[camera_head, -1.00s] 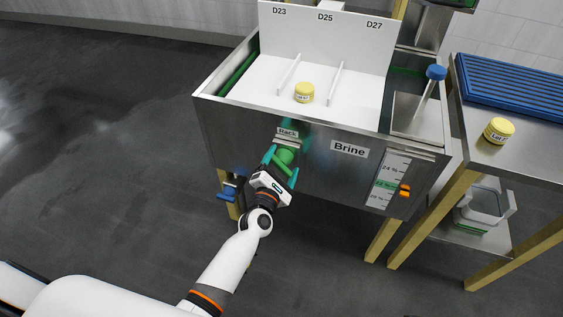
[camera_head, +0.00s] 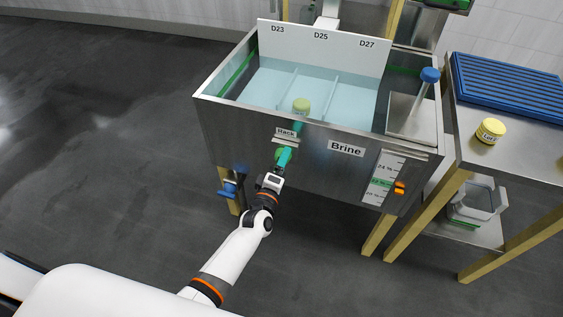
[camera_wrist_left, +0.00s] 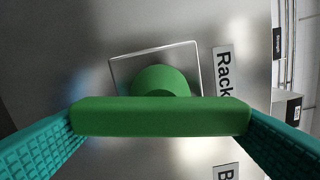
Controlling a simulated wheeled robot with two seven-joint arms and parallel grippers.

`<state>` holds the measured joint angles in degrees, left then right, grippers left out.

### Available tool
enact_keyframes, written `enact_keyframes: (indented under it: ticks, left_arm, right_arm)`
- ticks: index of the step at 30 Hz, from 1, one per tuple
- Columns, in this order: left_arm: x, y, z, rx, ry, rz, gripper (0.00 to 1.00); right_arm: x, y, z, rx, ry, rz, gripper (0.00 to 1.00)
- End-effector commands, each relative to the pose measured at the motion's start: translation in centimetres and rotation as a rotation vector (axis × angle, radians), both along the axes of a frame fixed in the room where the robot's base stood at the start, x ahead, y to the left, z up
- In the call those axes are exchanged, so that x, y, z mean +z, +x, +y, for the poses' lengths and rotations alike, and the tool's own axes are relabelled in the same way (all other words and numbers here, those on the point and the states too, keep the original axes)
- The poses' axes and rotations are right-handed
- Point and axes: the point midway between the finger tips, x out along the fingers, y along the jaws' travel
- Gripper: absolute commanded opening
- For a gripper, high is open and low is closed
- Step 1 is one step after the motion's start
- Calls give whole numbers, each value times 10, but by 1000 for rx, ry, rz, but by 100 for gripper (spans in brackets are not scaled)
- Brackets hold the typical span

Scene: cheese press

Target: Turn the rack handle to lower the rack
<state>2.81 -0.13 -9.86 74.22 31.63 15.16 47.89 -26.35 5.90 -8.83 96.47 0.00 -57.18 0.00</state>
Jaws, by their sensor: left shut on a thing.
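The green rack handle (camera_head: 279,155) sits on the tank's steel front, below the "Rack" label (camera_head: 285,132). In the left wrist view, its green bar (camera_wrist_left: 160,117) lies across the picture in front of a round green hub (camera_wrist_left: 160,80). My left gripper (camera_head: 285,157) is shut on the bar, with one teal finger at each end. The white rack (camera_head: 320,88) inside the tank lies under pale blue brine. Its back board (camera_head: 300,42), marked D23, D25 and D27, stands above the liquid. My right gripper is out of view.
A yellow-lidded cheese (camera_head: 302,105) is in the middle compartment, partly in the brine. A blue-knobbed lever (camera_head: 430,75) stands at the tank's right. Another yellow cheese (camera_head: 490,131) sits on the right-hand table (camera_head: 465,115). A blue valve handle (camera_head: 228,189) is below left of the tank.

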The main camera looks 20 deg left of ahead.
Motion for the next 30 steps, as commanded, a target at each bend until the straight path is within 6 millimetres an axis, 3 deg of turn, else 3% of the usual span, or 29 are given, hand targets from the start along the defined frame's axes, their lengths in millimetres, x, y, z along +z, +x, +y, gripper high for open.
enact_keyframes:
  ticks: [15,30]
  left_arm:
    - [-4,-1,1,-2,491,-12,59]
    - [-7,-1,3,-2,892,-26,59]
  right_arm:
    - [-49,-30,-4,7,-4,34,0]
    - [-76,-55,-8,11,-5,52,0]
